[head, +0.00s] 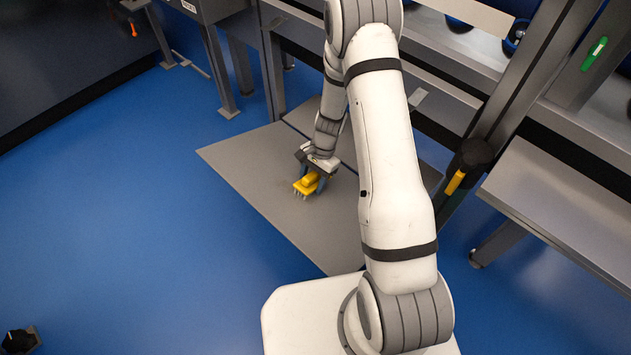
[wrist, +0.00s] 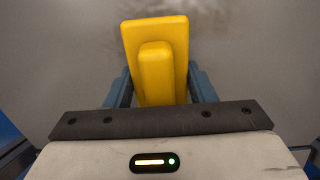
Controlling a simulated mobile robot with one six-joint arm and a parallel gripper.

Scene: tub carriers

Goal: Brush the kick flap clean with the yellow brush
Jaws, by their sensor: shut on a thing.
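My gripper (head: 316,178) is shut on the yellow brush (head: 306,184), with its bristles pointing down. The brush also shows in the wrist view (wrist: 165,35), its raised grip between the two blue fingers. Below it lies a flat grey panel (head: 240,165), which looks like the kick flap. It is low over the blue floor and fills the wrist view's background (wrist: 255,65). A faint brownish smudge marks the panel beyond the brush, at the top of the wrist view. I cannot tell whether the bristles touch the panel. My arm hides the panel's right part.
Grey frame legs (head: 218,75) stand behind the panel. A dark post with a yellow handle (head: 455,182) and a grey bench (head: 570,205) are at right. A green handle (head: 595,53) is at upper right. A small dark object (head: 18,341) is at lower left. The blue floor at left is clear.

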